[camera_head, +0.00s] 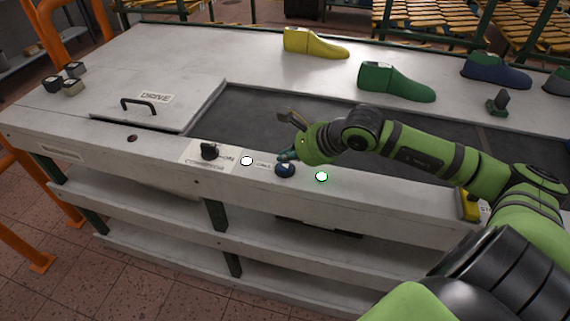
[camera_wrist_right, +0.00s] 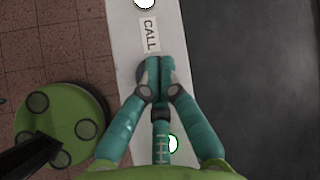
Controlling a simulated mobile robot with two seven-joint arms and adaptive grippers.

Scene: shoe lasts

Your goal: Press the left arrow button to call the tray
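A dark blue round button (camera_head: 285,171) sits on the white front ledge of the conveyor table. No arrow mark can be made out on it. My right gripper (camera_head: 286,156) is at the button, its teal fingertips just above or on it; contact cannot be told. In the right wrist view the fingers (camera_wrist_right: 154,68) are brought together, with nothing seen between them, and cover most of the dark button (camera_wrist_right: 141,73). The CALL label (camera_wrist_right: 149,35) lies beside it. No tray can be made out. My left gripper is not in view.
A white lamp (camera_head: 247,161) and a green-rimmed lamp (camera_head: 321,176) flank the button. A black knob (camera_head: 209,151) stands farther left. Behind is a dark belt (camera_head: 255,110); yellow (camera_head: 315,45) and green (camera_head: 392,82) shoe lasts stand on the far ledge.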

